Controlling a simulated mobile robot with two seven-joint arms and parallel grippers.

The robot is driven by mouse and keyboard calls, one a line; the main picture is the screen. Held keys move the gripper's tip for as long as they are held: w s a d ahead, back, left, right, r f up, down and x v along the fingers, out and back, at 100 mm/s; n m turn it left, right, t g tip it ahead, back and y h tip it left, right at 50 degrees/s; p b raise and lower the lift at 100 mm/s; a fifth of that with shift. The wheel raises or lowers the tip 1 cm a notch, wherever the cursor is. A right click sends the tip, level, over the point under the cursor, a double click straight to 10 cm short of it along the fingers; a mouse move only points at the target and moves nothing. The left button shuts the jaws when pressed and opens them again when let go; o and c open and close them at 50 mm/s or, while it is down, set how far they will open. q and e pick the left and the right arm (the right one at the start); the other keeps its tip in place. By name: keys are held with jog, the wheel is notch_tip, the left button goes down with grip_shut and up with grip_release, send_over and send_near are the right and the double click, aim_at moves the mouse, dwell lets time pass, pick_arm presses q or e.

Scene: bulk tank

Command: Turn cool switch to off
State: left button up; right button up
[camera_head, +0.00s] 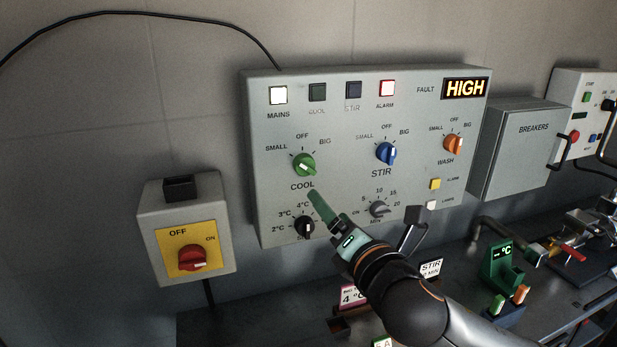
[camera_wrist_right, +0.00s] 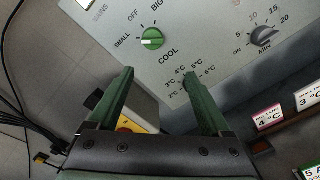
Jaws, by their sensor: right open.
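The cool switch (camera_head: 304,165) is a green knob on the grey control panel (camera_head: 262,200), under the labels SMALL, OFF and BIG. It also shows in the right wrist view (camera_wrist_right: 152,38), beyond the fingertips. Its white bar lies roughly crosswise there; I cannot tell for sure which label it points at. My right gripper (camera_head: 322,207) is in front of the panel, below and slightly right of the green knob in the head view. In the right wrist view its two green fingers (camera_wrist_right: 156,72) stand apart with nothing between them, clear of the knob. My left gripper is not in view.
A black temperature knob (camera_head: 305,228) sits below the green one, with a blue stir knob (camera_head: 385,153) and an orange wash knob (camera_head: 453,144) to the right. A red mains switch (camera_head: 192,258) is at left. The cool lamp (camera_head: 317,92) is dark; the display (camera_head: 466,88) reads HIGH.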

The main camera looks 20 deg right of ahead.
aim_at(307, 170)
jog(key=shift+n+t, duration=0.3)
jog(key=shift+n, duration=0.3)
jog(key=w, duration=0.4)
jog(key=w+r, duration=0.1)
jog(key=w, duration=0.3)
jog(key=w+p, duration=0.1)
jog(key=w, duration=0.3)
jog(key=shift+w+a+r, duration=0.2)
jog(key=shift+w+r, duration=0.15)
grip_shut()
